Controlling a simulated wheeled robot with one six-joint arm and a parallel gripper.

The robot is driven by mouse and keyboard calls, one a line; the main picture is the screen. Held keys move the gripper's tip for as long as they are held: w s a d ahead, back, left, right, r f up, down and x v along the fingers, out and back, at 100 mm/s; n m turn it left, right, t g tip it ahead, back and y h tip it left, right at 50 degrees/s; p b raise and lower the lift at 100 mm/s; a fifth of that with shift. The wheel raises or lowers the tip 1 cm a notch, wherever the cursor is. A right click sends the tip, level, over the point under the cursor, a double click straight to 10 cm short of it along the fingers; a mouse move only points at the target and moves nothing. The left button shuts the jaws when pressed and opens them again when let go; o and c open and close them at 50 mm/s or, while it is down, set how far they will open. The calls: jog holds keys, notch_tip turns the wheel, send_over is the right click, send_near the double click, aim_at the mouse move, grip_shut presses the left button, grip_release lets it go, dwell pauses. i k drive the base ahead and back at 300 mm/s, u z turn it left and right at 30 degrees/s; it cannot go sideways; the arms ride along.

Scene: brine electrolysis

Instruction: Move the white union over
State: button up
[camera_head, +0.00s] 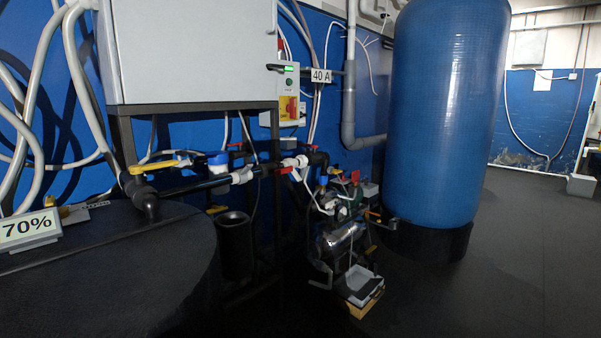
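A white fitting (242,175), which looks like a union, sits on the black pipe (205,186) below the grey cabinet. A second white fitting (295,162) is on the same line further right, past a short red part. I cannot tell for sure which of the two is the white union. Both look in line with the pipe; small gaps or threads are too small to make out. My gripper is not seen in this view.
A yellow-handled valve (155,166) and a blue-topped fitting (218,160) are on the pipe to the left. A black tank (110,270) with a 70% sign (29,228) fills the lower left. A pump (342,240) and tall blue vessel (448,110) stand right. Floor (530,250) is clear at far right.

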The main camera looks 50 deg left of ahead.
aim_at(296, 175)
jog(key=u, duration=0.5)
jog(key=i, duration=1.4)
jog(key=u, duration=0.8)
